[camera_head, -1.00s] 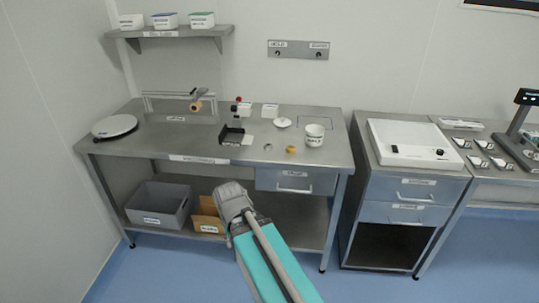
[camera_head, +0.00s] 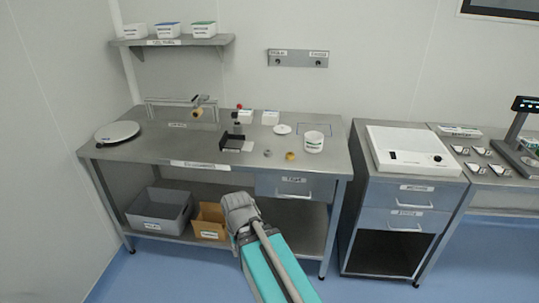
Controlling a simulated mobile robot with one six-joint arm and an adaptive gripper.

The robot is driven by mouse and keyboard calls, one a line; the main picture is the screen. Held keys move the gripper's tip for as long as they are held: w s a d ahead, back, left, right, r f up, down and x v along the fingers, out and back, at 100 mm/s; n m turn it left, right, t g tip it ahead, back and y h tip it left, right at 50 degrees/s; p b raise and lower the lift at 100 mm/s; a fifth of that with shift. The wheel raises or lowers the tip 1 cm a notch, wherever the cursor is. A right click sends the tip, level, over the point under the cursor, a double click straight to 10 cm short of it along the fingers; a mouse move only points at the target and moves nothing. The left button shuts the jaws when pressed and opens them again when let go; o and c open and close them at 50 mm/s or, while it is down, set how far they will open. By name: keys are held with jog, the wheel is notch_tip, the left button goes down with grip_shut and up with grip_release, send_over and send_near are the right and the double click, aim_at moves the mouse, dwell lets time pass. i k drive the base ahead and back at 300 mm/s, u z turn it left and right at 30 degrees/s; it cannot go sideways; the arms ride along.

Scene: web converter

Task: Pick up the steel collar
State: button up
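A small grey ring, which looks like the steel collar (camera_head: 267,153), lies on the steel bench (camera_head: 190,148) near its front edge. It is left of a small yellow-orange piece (camera_head: 290,156) and right of a black holder (camera_head: 232,142). It is too small to make out in detail. My arm reaches up from the bottom of the head view. Its grey end (camera_head: 240,212) is in front of the bench and below its top, well apart from the collar. The gripper's fingers cannot be made out.
A white tub (camera_head: 314,142) and a white lid (camera_head: 282,129) stand right of the collar. A drawer (camera_head: 294,187) is under the bench front. A grey bin (camera_head: 160,212) and a cardboard box (camera_head: 210,222) sit on the lower shelf. A cabinet (camera_head: 403,222) stands to the right.

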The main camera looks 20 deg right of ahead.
aim_at(267, 153)
jog(key=z, duration=0.55)
jog(key=i, duration=1.5)
jog(key=k, duration=0.6)
